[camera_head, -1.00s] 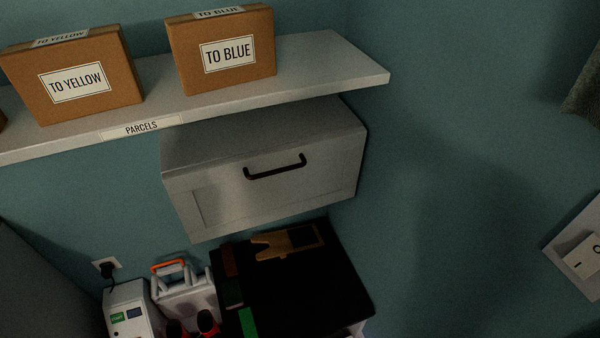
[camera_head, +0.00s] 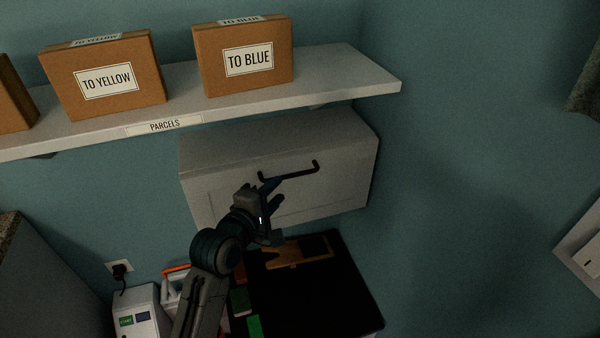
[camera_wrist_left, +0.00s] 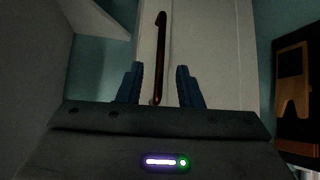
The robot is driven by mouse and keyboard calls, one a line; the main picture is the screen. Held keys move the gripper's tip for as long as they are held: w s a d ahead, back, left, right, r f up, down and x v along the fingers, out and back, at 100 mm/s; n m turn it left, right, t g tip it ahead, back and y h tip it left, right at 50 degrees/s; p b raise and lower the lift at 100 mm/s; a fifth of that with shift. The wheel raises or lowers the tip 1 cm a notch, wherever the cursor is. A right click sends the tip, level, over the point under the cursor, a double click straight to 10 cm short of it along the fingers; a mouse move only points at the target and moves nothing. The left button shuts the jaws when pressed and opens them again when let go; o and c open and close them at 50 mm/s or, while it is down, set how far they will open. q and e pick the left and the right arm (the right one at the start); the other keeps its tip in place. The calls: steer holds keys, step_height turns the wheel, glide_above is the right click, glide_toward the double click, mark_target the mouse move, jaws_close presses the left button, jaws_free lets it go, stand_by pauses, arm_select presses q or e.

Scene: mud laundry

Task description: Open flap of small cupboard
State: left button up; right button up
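The small cupboard (camera_head: 340,187) is a white box on the wall under the parcel shelf. Its front flap is shut and bears a dark bar handle (camera_head: 300,172). The handle also shows in the left wrist view (camera_wrist_left: 160,50), lying lengthwise ahead of the fingers. My left gripper (camera_head: 275,193) is at the flap, by the left end of the handle. In the left wrist view its two blue fingers (camera_wrist_left: 158,85) are apart, with the near end of the handle in line with the gap between them. I cannot tell whether they touch it. My right gripper is not in view.
A white shelf (camera_head: 345,75) with several brown parcels (camera_head: 245,60) juts out just above the cupboard. Below is a black surface (camera_head: 330,295) with a wooden item (camera_head: 285,258). A white device (camera_head: 137,315) stands lower left.

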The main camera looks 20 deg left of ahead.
mark_target(291, 176)
arm_select(q)
steer(key=p+x, duration=0.1)
steer(key=x, duration=0.8)
steer(key=shift+p, duration=0.3)
steer(key=shift+a, duration=0.1)
jaws_close()
